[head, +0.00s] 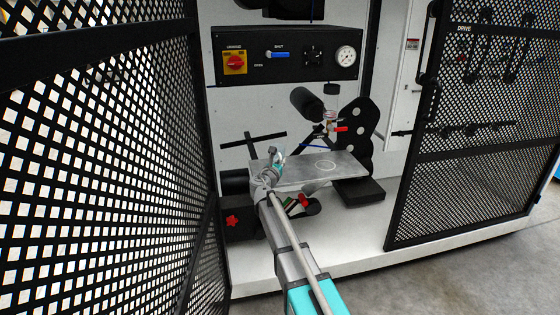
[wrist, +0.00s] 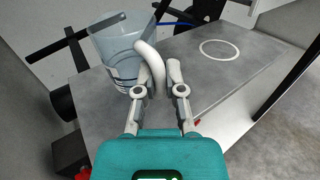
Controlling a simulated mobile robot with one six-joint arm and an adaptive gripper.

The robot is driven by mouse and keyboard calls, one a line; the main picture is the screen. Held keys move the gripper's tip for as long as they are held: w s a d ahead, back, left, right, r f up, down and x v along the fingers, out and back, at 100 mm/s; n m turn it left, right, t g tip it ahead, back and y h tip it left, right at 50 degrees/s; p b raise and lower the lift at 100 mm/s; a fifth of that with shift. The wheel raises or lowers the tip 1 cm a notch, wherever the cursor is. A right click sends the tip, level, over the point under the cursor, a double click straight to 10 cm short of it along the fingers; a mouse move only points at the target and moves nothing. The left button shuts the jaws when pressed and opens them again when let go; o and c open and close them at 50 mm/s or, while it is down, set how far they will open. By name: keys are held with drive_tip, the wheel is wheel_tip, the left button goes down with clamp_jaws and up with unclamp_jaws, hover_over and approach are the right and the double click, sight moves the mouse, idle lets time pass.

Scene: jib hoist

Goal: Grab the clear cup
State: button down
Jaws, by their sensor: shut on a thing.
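The clear cup (wrist: 118,42) is a translucent bluish vessel with a pale curved handle (wrist: 154,64) and markings low on its side. It stands close to upright at the left end of the grey metal shelf (wrist: 205,80). In the head view the cup (head: 279,156) is small and partly hidden behind my gripper (head: 268,177). In the wrist view my gripper (wrist: 160,78) has its two fingers close together around the handle, shut on it. The left finger overlaps the cup's lower side. Whether the cup's base touches the shelf is hidden.
A white ring (wrist: 219,49) is marked on the shelf's clear right part. A dark bar (wrist: 75,37) crosses near the cup. A black control panel (head: 290,55) is above. Mesh doors stand at left (head: 100,150) and right (head: 480,120).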

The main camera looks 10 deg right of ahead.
drive_tip(key=s+r+p, duration=0.6)
drive_tip(key=s+r, duration=0.1)
drive_tip(key=s, duration=0.5)
drive_tip(key=shift+r+p, duration=0.4)
drive_tip(key=shift+s, duration=0.15)
